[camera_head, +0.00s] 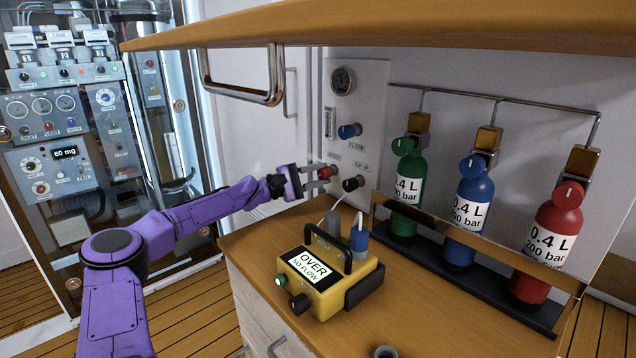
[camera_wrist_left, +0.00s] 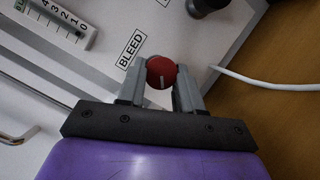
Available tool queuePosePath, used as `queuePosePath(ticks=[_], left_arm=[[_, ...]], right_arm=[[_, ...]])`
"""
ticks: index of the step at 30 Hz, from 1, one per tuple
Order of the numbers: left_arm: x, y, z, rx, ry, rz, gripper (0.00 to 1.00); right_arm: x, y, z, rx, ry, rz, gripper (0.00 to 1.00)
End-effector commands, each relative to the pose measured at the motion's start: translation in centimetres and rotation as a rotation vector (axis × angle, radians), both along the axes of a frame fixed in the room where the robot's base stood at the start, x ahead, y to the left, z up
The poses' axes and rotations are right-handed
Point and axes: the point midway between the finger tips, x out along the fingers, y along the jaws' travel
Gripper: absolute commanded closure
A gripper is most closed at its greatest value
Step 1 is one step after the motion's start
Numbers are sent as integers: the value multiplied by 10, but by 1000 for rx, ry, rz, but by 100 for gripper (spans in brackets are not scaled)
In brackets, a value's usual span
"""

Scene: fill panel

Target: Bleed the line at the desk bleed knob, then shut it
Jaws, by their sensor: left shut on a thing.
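The red bleed knob (camera_head: 324,172) sits low on the white wall panel (camera_head: 372,78), left of a black knob. In the left wrist view the red knob (camera_wrist_left: 161,72) has a white pointer line, and a "BLEED" label (camera_wrist_left: 131,48) is beside it. My left gripper (camera_head: 318,180) reaches in from the left; its grey fingers (camera_wrist_left: 160,88) stand on both sides of the red knob and are shut on it. My right gripper does not show in either view.
A blue knob (camera_head: 348,131) and a gauge (camera_head: 342,80) are above on the panel; a black knob (camera_head: 352,183) is close by. A yellow meter (camera_head: 330,280) reading "OVER NO FLOW" stands on the desk. Green (camera_head: 404,200), blue (camera_head: 470,215) and red (camera_head: 550,235) cylinders stand right.

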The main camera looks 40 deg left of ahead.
Motion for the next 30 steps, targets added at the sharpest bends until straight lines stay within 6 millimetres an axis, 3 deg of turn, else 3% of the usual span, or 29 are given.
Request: queuePosePath(ticks=[6, 23, 24, 26, 30], left_arm=[[0, 1, -2, -75, 7, 4, 96], [0, 1, -1, -102, 9, 4, 96], [0, 1, -1, -102, 9, 4, 59], [0, 1, -1, -103, 9, 4, 41], [1, 0, -1, -101, 10, 2, 41]], right_arm=[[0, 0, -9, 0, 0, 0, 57], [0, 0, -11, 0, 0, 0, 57], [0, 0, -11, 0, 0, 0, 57], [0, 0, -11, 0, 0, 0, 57], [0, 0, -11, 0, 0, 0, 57]])
